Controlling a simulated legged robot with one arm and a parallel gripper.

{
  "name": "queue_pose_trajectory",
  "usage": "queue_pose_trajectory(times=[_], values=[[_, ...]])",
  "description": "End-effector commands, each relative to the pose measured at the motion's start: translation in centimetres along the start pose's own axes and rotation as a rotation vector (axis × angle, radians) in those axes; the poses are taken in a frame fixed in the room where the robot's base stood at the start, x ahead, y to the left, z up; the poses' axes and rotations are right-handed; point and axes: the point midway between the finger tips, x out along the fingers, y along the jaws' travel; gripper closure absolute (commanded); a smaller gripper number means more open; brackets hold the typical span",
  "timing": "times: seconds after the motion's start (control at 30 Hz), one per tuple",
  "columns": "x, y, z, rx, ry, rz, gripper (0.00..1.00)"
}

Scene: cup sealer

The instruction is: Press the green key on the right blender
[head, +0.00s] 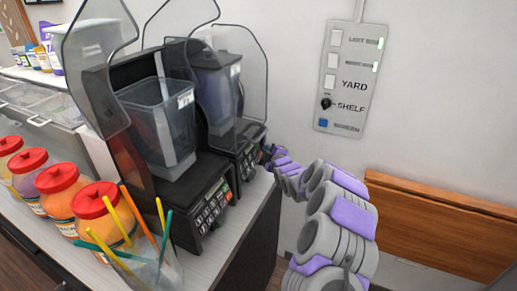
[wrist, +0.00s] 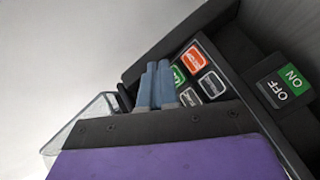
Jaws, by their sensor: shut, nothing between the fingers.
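The right blender (head: 217,88) is the farther of two black blenders on the counter, with its keypad facing front right. My gripper (head: 266,152) is at the front of its base in the head view, reaching in from the right. In the wrist view, my gripper (wrist: 158,68) has its two blue-grey fingers together and empty. The green key (wrist: 178,76) is partly hidden just beside the fingertips. An orange key (wrist: 193,59) and grey keys (wrist: 212,84) sit around it. I cannot tell whether the fingertips touch the green key.
The left blender (head: 165,125) stands nearer, left of my arm. A green-and-black ON/OFF switch (wrist: 280,88) is beside the keypad. Red-lidded jars (head: 60,190) and a cup of straws (head: 150,265) line the counter. A wall panel (head: 348,80) and a wooden folded board (head: 440,220) are at right.

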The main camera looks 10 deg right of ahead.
Motion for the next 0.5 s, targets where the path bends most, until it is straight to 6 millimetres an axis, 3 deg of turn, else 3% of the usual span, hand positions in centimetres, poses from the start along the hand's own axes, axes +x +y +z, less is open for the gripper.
queue_pose_trajectory(times=[0.5], values=[[0.44,-0.33,-0.53,0.0,0.0,0.0,1.0]])
